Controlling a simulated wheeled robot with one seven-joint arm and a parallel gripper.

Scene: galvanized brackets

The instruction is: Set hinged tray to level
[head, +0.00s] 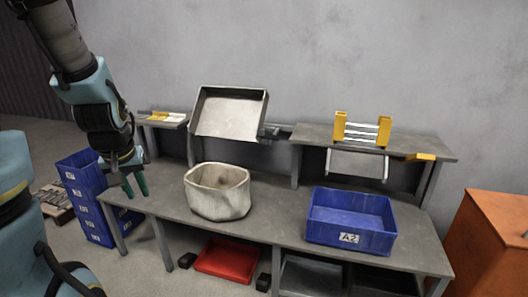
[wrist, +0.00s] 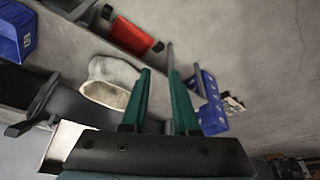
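A grey metal tray (head: 229,112) with a raised rim sits at the back of the bench, left of centre in the head view. It is tilted steeply, its inside facing the front. Its hinge cannot be made out. My gripper (head: 135,187) hangs at the bench's left end, pointing down, left of the tray and lower than it. In the wrist view my gripper (wrist: 160,71) shows two green fingers apart with nothing held between them. A pale panel at the lower left of the wrist view may be part of the tray; I cannot tell.
A cream bin (head: 218,193) and a blue crate (head: 350,220) stand on the bench (head: 276,215). A raised shelf (head: 420,146) holds a yellow-ended rack (head: 361,130). Stacked blue crates (head: 88,195) stand left. A red tray (head: 226,258) lies below. An orange cabinet (head: 490,245) stands right.

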